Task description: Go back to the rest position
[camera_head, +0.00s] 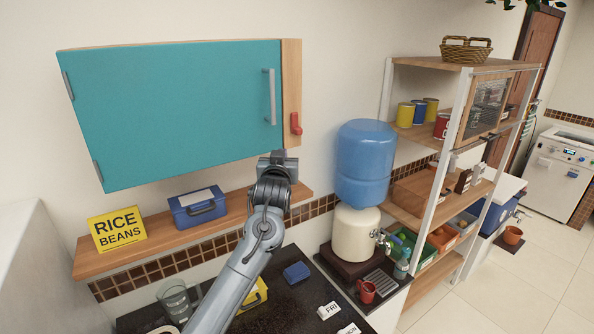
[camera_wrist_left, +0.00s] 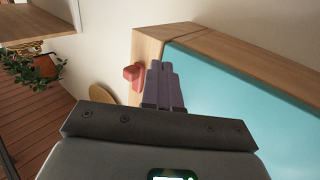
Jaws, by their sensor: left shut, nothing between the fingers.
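My left gripper (camera_head: 279,157) is raised in front of the wall, just below the lower right corner of the teal cabinet door (camera_head: 180,105). In the left wrist view its fingers (camera_wrist_left: 163,84) are together with nothing between them. The red latch (camera_head: 296,123) on the cabinet's wooden side is close to the fingertips; it also shows in the left wrist view (camera_wrist_left: 132,74). The cabinet door is shut, with a grey vertical handle (camera_head: 270,97). I cannot tell the exact gap between gripper and cabinet. My right gripper is not in view.
Below is a wooden shelf (camera_head: 155,256) with a rice-and-beans box (camera_head: 117,229) and a blue case (camera_head: 198,207). A dark counter (camera_head: 290,312) holds small items. A blue water jug (camera_head: 364,160) stands right of the arm, beside shelving (camera_head: 440,65).

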